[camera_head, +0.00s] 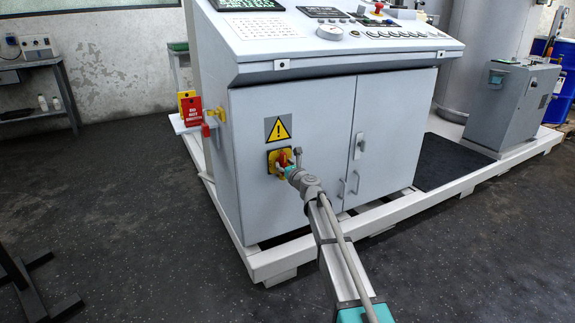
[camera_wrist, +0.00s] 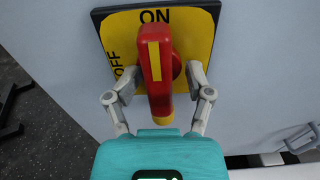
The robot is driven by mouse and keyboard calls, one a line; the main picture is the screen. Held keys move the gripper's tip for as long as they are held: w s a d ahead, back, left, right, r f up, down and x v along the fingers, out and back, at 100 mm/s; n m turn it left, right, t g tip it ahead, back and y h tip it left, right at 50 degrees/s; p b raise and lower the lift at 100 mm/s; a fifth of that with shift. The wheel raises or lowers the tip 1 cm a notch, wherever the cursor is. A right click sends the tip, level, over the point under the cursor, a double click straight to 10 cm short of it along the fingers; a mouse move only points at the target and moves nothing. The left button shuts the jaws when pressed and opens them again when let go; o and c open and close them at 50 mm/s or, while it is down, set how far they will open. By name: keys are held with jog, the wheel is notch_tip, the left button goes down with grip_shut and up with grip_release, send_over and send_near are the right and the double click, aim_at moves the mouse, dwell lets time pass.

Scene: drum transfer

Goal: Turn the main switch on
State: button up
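The main switch is on the front of the grey cabinet, below a yellow warning triangle. Its yellow plate (camera_head: 271,157) shows ON at the top and OFF at the left side in the wrist view (camera_wrist: 196,28). Its red handle (camera_wrist: 157,62) has a yellow stripe and stands roughly upright, with its upper end just under ON. My gripper (camera_wrist: 163,74) is in front of the plate with one finger on each side of the handle. The fingers are apart, with small gaps seeming to show beside the handle; contact is unclear. In the head view my gripper (camera_head: 289,167) partly covers the switch.
The cabinet (camera_head: 315,125) has shut doors with handles, and a sloping control panel (camera_head: 335,35) overhangs it. Red and yellow tags (camera_head: 190,108) hang at its left side. A white base frame (camera_head: 285,258) runs along the floor. The floor at the left is mostly clear.

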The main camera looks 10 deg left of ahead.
jog(key=v, duration=1.2)
jog(key=shift+w, duration=0.1)
jog(key=s+d+f+n+g+h+p, duration=0.1)
jog(key=s+d+f+n+g+p, duration=0.3)
jog(key=s+n, duration=0.55)
jog(key=s+d+f+n+g+h+p, duration=0.1)
jog(key=s+d+n+g+p, duration=0.3)
jog(key=s+n, duration=0.55)
jog(key=s+d+n+g+h+p, duration=0.5)
jog(key=s+d+n+g+h, duration=0.4)
jog(key=s+d, duration=0.55)
notch_tip(320, 180, up, 37)
jog(key=n+t+y+p, duration=0.1)
jog(key=t+p, duration=0.1)
jog(key=p, duration=3.5)
jog(key=shift+w+f, duration=0.25)
jog(key=shift+w, duration=0.25)
